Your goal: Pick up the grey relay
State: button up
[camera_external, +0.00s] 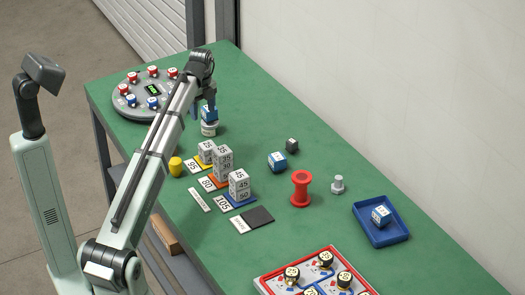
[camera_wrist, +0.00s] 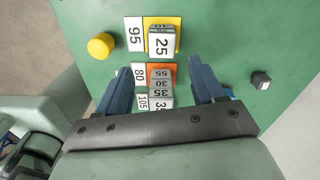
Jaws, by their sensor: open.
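A small dark grey cube (camera_external: 291,144), the thing that best fits the grey relay, sits alone on the green table near the wall. In the wrist view it is at the right (camera_wrist: 261,80), outside my fingers. My gripper (camera_external: 209,105) hangs over the table from the raised arm. In the wrist view its two blue fingers (camera_wrist: 164,83) are apart. Grey numbered blocks (camera_wrist: 160,80) on the orange card show below and between them; nothing is seen gripped. In the external view a blue shape and a pale cylinder (camera_external: 209,129) overlap near the fingertips; I cannot tell if they touch.
Numbered block stacks (camera_external: 222,162) stand on coloured cards. Around them are a yellow cylinder (camera_external: 175,166), a blue block (camera_external: 277,162), a red spool (camera_external: 300,189) and a grey bolt-like piece (camera_external: 338,184). A blue tray (camera_external: 401,236) holds another block. The table is clear along the wall.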

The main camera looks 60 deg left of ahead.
jog(key=w+d+f+m, duration=0.2)
jog(key=w+d+f, duration=0.1)
jog(key=w+d, duration=1.2)
jog(key=m, duration=3.4)
send_over(291, 141)
notch_tip(291, 141, down, 14)
jog(key=shift+f, duration=0.1)
